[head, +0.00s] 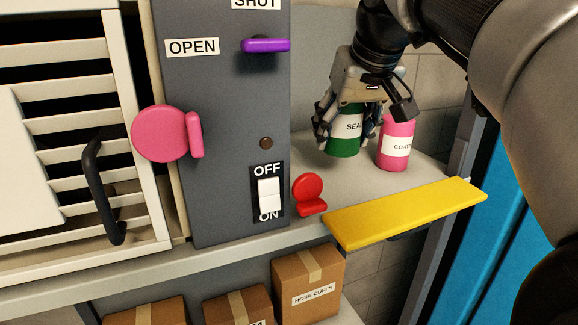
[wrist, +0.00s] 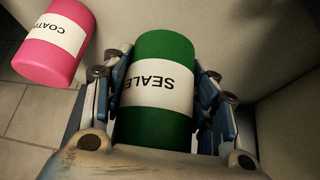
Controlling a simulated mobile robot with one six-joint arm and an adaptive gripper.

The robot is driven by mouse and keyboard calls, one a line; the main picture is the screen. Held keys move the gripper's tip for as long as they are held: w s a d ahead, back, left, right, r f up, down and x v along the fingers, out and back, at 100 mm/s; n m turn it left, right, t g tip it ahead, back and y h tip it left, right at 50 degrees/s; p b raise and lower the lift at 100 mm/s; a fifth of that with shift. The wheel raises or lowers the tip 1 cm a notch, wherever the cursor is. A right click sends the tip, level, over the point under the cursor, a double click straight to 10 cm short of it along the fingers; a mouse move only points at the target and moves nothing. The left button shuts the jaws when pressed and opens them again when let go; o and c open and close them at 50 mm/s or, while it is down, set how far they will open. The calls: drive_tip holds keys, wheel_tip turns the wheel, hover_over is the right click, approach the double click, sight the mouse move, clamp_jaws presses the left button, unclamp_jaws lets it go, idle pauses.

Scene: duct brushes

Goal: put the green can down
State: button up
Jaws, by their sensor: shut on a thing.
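The green can (head: 342,142) has a white label that begins "SEAL". It is upright over the grey shelf at the right, and I cannot tell whether its base touches the shelf. My gripper (head: 340,128) is shut on it, with a finger on each side. In the wrist view the green can (wrist: 156,130) fills the space between the fingers of my gripper (wrist: 160,95), and its label reads upside down.
A pink can (head: 393,150) labelled "COAT..." stands close to the right of the green can; it also shows in the wrist view (wrist: 60,50). A yellow ledge (head: 405,212) runs along the shelf's front. A red knob (head: 308,193) and the grey switch panel (head: 225,120) are to the left.

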sight(340, 141)
drive_tip(key=shift+s+f+b, duration=0.45)
drive_tip(key=shift+f+b, duration=0.05)
drive_tip(key=shift+f, duration=0.05)
drive_tip(key=shift+w+f+b, duration=0.5)
drive_tip(key=shift+w+f, duration=0.3)
drive_tip(key=shift+w, duration=0.35)
drive_tip(key=f+b, duration=0.1)
drive_tip(key=b, duration=0.1)
drive_tip(key=s+f+b, duration=0.1)
drive_tip(key=f, duration=0.1)
drive_tip(key=shift+s+f+b, duration=0.1)
drive_tip(key=shift+s+b, duration=0.05)
drive_tip(key=shift+b, duration=0.2)
drive_tip(key=shift+w, duration=0.4)
drive_tip(key=shift+s+f, duration=0.15)
drive_tip(key=shift+s, duration=0.15)
drive_tip(key=o, duration=1.3)
drive_tip(key=shift+w+f, duration=0.1)
drive_tip(key=shift+w, duration=0.1)
drive_tip(key=shift+s, duration=0.1)
